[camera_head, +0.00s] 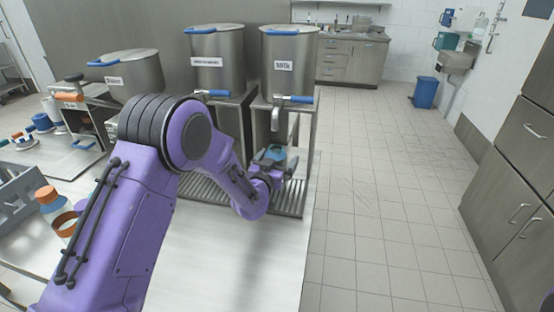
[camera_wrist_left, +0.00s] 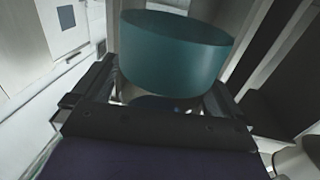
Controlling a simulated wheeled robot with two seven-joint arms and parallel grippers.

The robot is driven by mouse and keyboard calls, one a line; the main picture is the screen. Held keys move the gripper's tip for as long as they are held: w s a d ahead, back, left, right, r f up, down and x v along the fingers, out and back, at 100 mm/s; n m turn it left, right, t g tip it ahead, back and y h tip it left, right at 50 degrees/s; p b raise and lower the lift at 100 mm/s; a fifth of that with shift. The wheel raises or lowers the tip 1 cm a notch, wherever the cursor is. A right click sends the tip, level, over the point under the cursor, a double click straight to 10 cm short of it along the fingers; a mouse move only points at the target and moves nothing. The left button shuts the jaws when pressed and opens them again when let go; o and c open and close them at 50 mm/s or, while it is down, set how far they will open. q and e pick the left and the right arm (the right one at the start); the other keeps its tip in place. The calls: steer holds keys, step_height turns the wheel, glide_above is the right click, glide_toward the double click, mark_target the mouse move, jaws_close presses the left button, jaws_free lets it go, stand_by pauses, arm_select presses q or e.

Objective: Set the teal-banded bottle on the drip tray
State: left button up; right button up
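The teal-banded bottle (camera_head: 275,153) is at my left gripper (camera_head: 272,163), in front of the right-hand dispenser and below its spout. In the left wrist view its broad teal top (camera_wrist_left: 172,52) stands between the two dark fingers of the left gripper (camera_wrist_left: 165,100), which look closed on the paler body beneath. The drip tray (camera_head: 290,202) is a ribbed metal grille under the dispensers, and the bottle is over its right part. The gripper and arm hide the bottle's base, so I cannot tell whether it touches the tray. My right gripper is in neither view.
Steel urns (camera_head: 217,62) with blue handles stand behind the tray. Orange-banded bottles (camera_head: 47,196) and a grey crate (camera_head: 18,196) are at the left of the counter. The counter's front (camera_head: 265,262) is clear. Open tiled floor (camera_head: 385,215) lies to the right.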

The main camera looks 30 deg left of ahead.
arm_select(q)
steer(key=shift+r+p, duration=0.3)
steer(key=shift+r, duration=0.1)
steer(key=s+d+b, duration=0.1)
steer(key=s+b, duration=0.2)
steer(key=s, duration=0.9)
steer(key=shift+f, duration=0.2)
